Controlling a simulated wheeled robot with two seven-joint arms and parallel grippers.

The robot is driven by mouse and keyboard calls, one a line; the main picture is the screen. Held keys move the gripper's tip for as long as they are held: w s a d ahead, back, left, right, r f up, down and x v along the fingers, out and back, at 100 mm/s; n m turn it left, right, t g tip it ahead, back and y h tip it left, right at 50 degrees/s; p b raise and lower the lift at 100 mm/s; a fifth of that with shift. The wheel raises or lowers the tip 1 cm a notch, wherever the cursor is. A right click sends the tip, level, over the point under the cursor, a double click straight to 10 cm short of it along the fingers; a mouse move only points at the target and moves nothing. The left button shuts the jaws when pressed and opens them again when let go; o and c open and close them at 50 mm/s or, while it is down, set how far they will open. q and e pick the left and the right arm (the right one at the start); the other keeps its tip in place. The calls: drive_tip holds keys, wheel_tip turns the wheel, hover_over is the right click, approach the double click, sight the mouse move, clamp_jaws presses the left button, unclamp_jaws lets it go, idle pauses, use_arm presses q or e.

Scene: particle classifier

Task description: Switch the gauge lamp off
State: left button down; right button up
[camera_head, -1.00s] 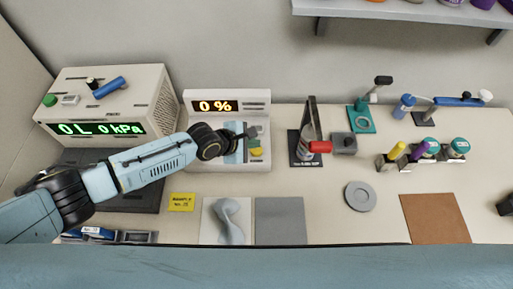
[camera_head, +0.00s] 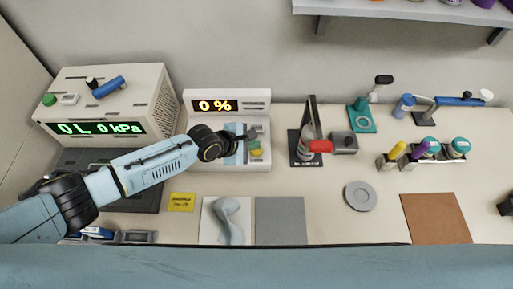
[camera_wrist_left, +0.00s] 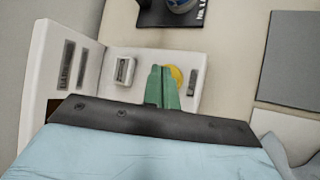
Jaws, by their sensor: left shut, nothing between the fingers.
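A white unit with a lit amber "0 %" display (camera_head: 217,106) stands at the back, left of centre. It also shows in the left wrist view (camera_wrist_left: 100,80), with a white switch (camera_wrist_left: 124,71) and a round yellow button (camera_wrist_left: 177,75) on its flat top. No part is labelled as the gauge lamp. My left gripper (camera_head: 251,135) is over this unit. In the left wrist view its green fingers (camera_wrist_left: 161,72) are together and empty, between the switch and the button, partly covering the button. I cannot tell whether they touch anything. My right gripper is out of view.
A box with a green "0L 0kPa" display (camera_head: 103,129) stands left, behind my left arm. A black stand with a red-ended part (camera_head: 303,155) is right of the white unit. A yellow note (camera_head: 182,202) and grey mat (camera_head: 280,220) lie in front.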

use_arm(q)
drive_tip(key=shift+f+b, duration=0.6)
drive_tip(key=shift+f, duration=0.3)
idle(0.9)
drive_tip(key=shift+r, duration=0.15)
drive_tip(key=shift+r+p, duration=1.15)
drive_tip(key=shift+p, duration=0.25)
wheel_tip(320, 180, up, 5)
drive_tip(key=p, duration=0.5)
drive_tip(key=shift+r+p, duration=0.1)
drive_tip(key=shift+p, duration=0.2)
